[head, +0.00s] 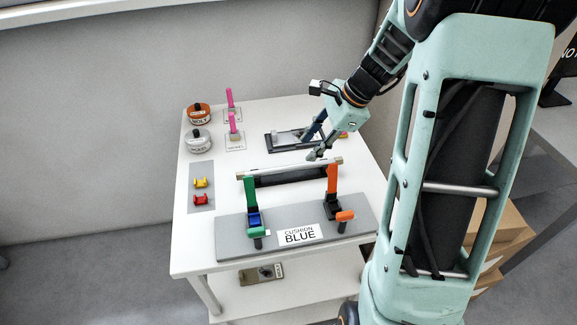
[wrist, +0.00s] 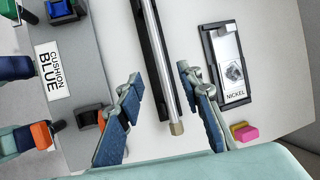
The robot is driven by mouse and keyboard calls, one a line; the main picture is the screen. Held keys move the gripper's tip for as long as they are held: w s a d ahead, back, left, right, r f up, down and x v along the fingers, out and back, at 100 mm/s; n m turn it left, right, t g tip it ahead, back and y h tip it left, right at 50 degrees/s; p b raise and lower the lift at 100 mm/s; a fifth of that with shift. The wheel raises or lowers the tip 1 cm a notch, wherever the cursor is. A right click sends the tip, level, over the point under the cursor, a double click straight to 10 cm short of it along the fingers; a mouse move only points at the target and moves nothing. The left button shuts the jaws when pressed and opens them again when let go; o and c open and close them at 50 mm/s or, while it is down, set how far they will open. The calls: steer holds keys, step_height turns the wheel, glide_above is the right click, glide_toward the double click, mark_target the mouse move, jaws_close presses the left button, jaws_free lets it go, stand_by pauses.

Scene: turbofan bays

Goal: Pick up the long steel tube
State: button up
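The long steel tube (head: 280,168) lies level along a black cradle (head: 291,179) in the middle of the white table. In the wrist view the tube (wrist: 161,62) runs from the top edge down to a tan end fitting (wrist: 177,129). My gripper (head: 309,145) is above the table near the tube's right half. In the wrist view its two blue-padded fingers (wrist: 159,74) are spread apart, one on either side of the tube's line. Nothing is held between them. I cannot tell exactly how high the fingertips are above the tube.
A grey fixture plate (head: 226,239) with green and orange clamps and a "CUSHION BLUE" label stands in front. A dark tray (wrist: 227,98) labelled NICKEL lies behind the tube. Two jars (head: 199,140), pink-topped stands (head: 234,132) and a yellow and red pair (head: 201,183) are at left.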

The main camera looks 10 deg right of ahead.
mark_target(293, 166)
steer(key=x, duration=0.9)
steer(key=shift+a+f, duration=0.15)
steer(key=shift+f, duration=0.2)
jaws_close()
